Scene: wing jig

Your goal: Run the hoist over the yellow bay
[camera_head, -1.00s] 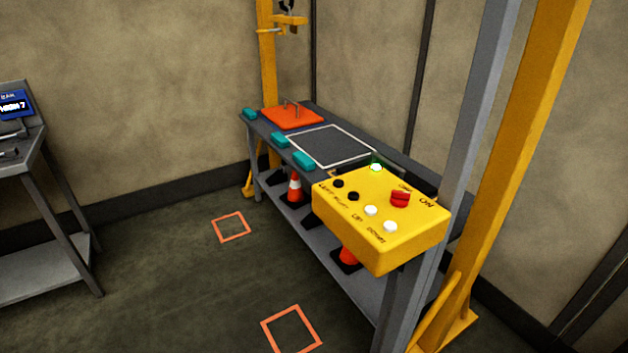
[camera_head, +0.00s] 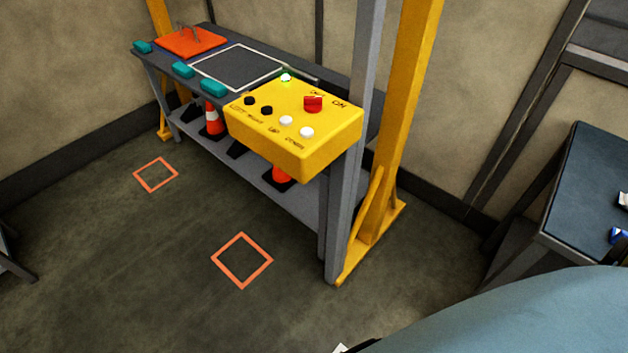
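The yellow control box (camera_head: 293,123) is mounted on a grey post in front of the bench. It has two black buttons (camera_head: 258,106) marked left and right, two white buttons (camera_head: 296,126) marked up and down, and a red switch (camera_head: 313,103) beside the word ON. A green lamp (camera_head: 286,77) glows at its back edge. The yellow gantry post (camera_head: 405,90) stands right of the box, and a second post (camera_head: 161,50) stands at the far left end. The hoist hook and top beam are out of view. I cannot make out a yellow bay. Neither gripper is in view.
The grey bench (camera_head: 212,37) carries an orange plate with a handle (camera_head: 190,41), a white-outlined square (camera_head: 238,67) and teal blocks (camera_head: 184,70). Traffic cones (camera_head: 214,120) stand on its lower shelf. Orange floor squares (camera_head: 242,260) mark clear floor. A dark table (camera_head: 592,190) stands at the right.

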